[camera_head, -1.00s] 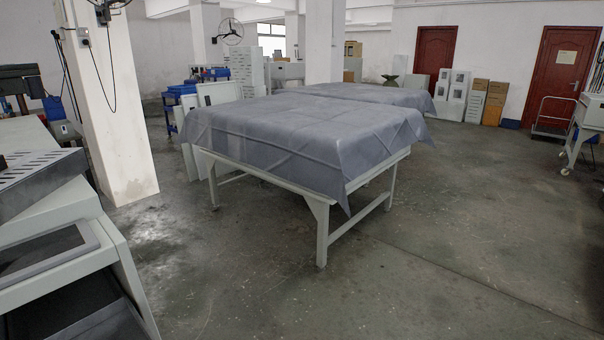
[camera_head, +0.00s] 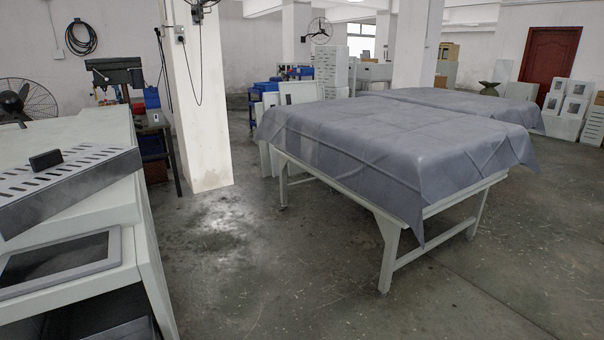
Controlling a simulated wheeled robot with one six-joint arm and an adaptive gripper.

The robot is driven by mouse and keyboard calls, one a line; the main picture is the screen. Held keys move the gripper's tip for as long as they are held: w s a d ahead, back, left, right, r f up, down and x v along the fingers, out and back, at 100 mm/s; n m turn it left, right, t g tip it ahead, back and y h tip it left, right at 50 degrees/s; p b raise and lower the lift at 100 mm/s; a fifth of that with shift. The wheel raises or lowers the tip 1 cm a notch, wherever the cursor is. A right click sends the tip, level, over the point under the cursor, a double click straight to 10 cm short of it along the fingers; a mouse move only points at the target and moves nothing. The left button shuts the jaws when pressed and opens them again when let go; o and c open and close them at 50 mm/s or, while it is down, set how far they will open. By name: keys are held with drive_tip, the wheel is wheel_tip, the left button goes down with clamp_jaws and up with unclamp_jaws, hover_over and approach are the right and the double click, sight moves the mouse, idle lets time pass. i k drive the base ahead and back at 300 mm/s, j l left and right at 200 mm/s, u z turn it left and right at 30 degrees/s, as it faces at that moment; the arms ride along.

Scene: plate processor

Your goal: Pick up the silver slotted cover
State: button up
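The silver slotted cover (camera_head: 80,172) is at the left of the head view. It is a flat metal piece with rows of dark slots and a dark front side. It lies on the near side of the white plate processor (camera_head: 98,124), with its near edge above a dark framed panel (camera_head: 62,262). A small black block (camera_head: 46,160) stands on the cover. The cover's left end is cut off by the picture's edge. My gripper is not in view.
A table draped in grey cloth (camera_head: 390,140) stands centre right, with another behind it. A white pillar (camera_head: 198,100) stands behind the processor. Grey floor (camera_head: 250,270) lies open between processor and table. A black fan (camera_head: 24,102) is at far left.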

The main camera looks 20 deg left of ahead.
sight(33, 191)
drive_tip(key=i+u, duration=0.6)
drive_tip(key=u, duration=0.25)
drive_tip(key=i+l+u, duration=0.15)
drive_tip(key=i+u, duration=0.25)
drive_tip(key=i+l+u, duration=0.15)
drive_tip(key=u, duration=0.25)
drive_tip(key=l, duration=0.1)
